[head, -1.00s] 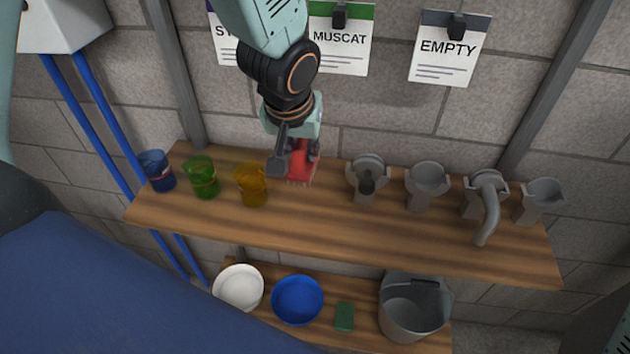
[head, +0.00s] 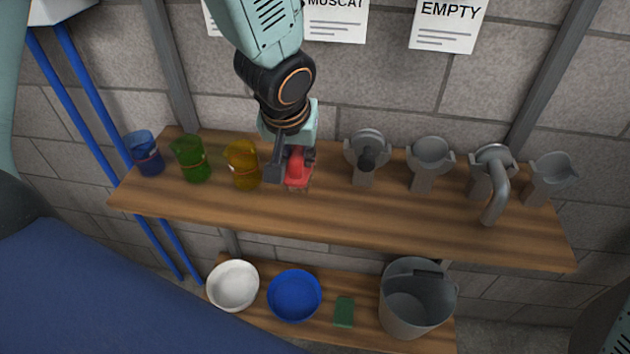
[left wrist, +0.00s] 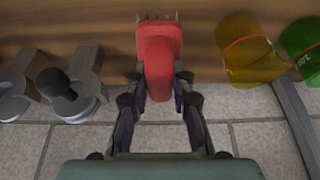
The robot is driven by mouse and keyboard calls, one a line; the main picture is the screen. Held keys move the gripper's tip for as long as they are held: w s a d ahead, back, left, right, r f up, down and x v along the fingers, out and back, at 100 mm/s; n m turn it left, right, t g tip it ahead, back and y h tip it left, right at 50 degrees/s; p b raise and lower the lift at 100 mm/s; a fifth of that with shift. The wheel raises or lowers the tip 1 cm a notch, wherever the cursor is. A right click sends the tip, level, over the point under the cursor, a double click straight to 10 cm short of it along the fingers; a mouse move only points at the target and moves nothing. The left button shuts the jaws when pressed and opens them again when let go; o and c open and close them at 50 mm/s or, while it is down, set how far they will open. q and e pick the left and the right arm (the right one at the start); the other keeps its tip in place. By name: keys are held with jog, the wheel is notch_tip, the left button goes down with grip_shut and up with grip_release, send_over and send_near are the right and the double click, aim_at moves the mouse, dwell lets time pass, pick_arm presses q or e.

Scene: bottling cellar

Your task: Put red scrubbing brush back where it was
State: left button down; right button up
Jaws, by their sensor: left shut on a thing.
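The red scrubbing brush (head: 298,170) is at the upper wooden shelf (head: 350,222), between the amber jug (head: 243,168) and a grey fitting with a dark knob (head: 366,155). My left gripper (head: 292,166) is shut on the brush from the wall side. In the left wrist view the brush (left wrist: 159,62) sits between the two fingers (left wrist: 159,92), with its bristles pointing away from the palm. I cannot tell whether the brush touches the shelf. My right gripper is not in view.
A green jug (head: 192,160) and a blue jug (head: 145,154) stand left. Several grey fittings stand right, including one with a bent spout (head: 493,185). The lower shelf holds a white bowl (head: 233,286), blue bowl (head: 294,297), green sponge (head: 343,312) and grey bucket (head: 410,305). The front shelf strip is clear.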

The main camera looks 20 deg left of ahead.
pick_arm(q)
jog(key=f, duration=0.1)
jog(key=f+b, duration=0.2)
jog(key=shift+w+f, duration=0.2)
jog(key=shift+w, duration=0.05)
jog(key=shift+w+f, duration=0.1)
jog(key=shift+s+r, duration=0.2)
jog(key=shift+s, duration=0.1)
jog(key=shift+f, duration=0.1)
jog(key=c, duration=1.1)
grip_release()
jog(key=shift+w+f, duration=0.1)
jog(key=shift+w, duration=0.05)
jog(key=shift+c, duration=0.2)
jog(key=shift+r+p, duration=0.35)
jog(key=shift+r, duration=0.2)
jog(key=p+v, duration=1.1)
jog(key=p, duration=0.2)
jog(key=shift+s+r+p, duration=0.25)
jog(key=shift+p, duration=0.1)
